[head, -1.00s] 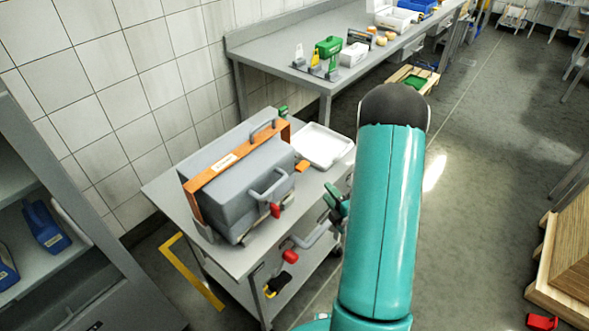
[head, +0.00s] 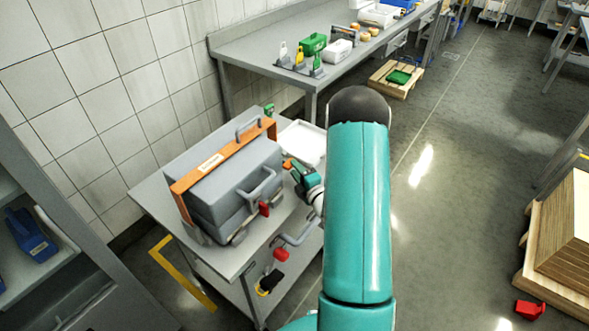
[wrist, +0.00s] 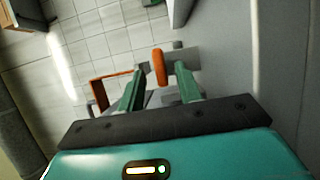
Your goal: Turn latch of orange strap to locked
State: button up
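A grey case (head: 235,190) with handles sits on the grey trolley, with an orange strap (head: 195,175) bearing a pale label across its top. The strap's orange latch (head: 287,164) sticks out at the case's right side. My gripper (head: 294,170) is right beside the latch in the head view, partly hidden by my arm. In the wrist view, my gripper's two green fingers (wrist: 160,88) stand apart, with the orange latch (wrist: 158,67) showing in the gap near their tips. I cannot tell whether a finger touches it.
A white tray (head: 305,142) lies on the trolley (head: 150,190) behind the latch. A red piece (head: 264,209) is on the case's front and a red-ended handle (head: 281,254) is at the trolley's side.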

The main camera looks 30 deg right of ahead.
jog(key=shift+w, duration=0.65)
grip_shut()
